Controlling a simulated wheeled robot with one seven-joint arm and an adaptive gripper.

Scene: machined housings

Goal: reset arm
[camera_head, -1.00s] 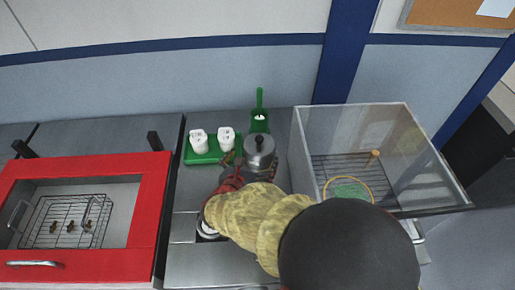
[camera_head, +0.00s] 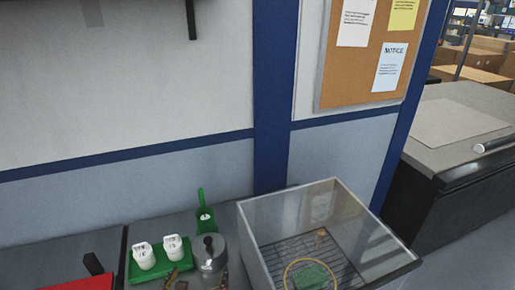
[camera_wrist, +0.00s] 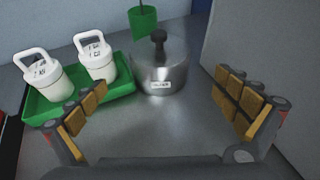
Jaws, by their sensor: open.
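My gripper (camera_wrist: 160,122) is open in the wrist view, its padded fingers spread wide with nothing between them. A metal canister (camera_wrist: 160,72) with a black knob and a small label stands just beyond the fingers, apart from them. In the head view the canister (camera_head: 210,258) is at the bottom edge, and only bits of finger show beside it; the rest of my arm is out of frame.
Two white lidded containers (camera_head: 158,254) stand on a green tray (camera_head: 146,275) left of the canister. A green scoop (camera_head: 204,214) is behind it. A clear-walled bin (camera_head: 300,212) with a wire rack and a yellow-rimmed sieve (camera_head: 309,277) stands close on the right.

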